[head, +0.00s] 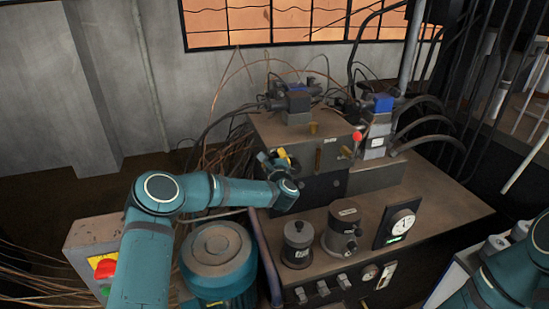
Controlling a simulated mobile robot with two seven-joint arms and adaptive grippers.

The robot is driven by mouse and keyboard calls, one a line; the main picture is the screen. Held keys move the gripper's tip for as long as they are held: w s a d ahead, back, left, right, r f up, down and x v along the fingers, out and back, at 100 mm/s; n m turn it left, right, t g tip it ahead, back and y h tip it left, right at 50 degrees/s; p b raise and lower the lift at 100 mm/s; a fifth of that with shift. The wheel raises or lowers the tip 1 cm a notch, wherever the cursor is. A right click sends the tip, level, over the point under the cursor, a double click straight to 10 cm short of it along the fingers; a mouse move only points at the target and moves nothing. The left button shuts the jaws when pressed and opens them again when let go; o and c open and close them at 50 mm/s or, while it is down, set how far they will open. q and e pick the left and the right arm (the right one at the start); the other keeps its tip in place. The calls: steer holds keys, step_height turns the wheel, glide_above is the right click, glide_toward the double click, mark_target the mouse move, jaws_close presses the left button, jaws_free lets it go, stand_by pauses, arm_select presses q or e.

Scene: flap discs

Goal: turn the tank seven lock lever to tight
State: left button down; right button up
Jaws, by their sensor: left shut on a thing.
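A machine block (295,133) stands on the dark bench, with small brass levers (318,158) on its front. My left gripper (276,160) is at the left end of the block's front face. It is shut on a small yellow lever (283,153), which shows only in part between the dark fingers. My left wrist hides some of the block's lower front. The label of the tank is too small to read, so I cannot tell how far the lever is turned. Of my right arm only teal links show at the lower right; its gripper is out of view.
A red knob (357,136) sits at the block's right end. Two dark cylinders (297,245) and a round gauge (401,224) stand in front. A teal motor (218,255) and a red-yellow switch box (92,250) are at lower left. Loose cables hang behind my left arm.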

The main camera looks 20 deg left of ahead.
mark_target(292, 145)
arm_select(q)
steer(key=shift+r, duration=0.15)
steer(key=m+b, duration=0.1)
steer(key=d+r+m+b, duration=0.1)
steer(key=m, duration=0.1)
steer(key=shift+w+r+g, duration=0.3)
steer(key=shift+w, duration=0.1)
steer(key=m, duration=0.1)
steer(key=d+r+m, duration=0.1)
steer(key=shift+w+d+m, duration=0.15)
steer(key=shift+w+m, duration=0.25)
steer(key=shift+w+d+r+m+g, duration=0.15)
steer(key=shift+w+d+m+g, duration=0.2)
steer(key=shift+m, duration=0.5)
steer(key=shift+w+d+r+m+g, duration=0.25)
steer(key=shift+d+m, duration=0.25)
steer(key=shift+m, duration=0.3)
steer(key=shift+w+d+r+m+g, duration=0.15)
steer(key=shift+w+d+m, duration=0.25)
steer(key=shift+m, duration=0.45)
steer(key=c, duration=0.6)
jaws_free()
steer(key=shift+d+f, duration=0.1)
steer(key=shift+c, duration=0.2)
steer(key=shift+f, duration=0.1)
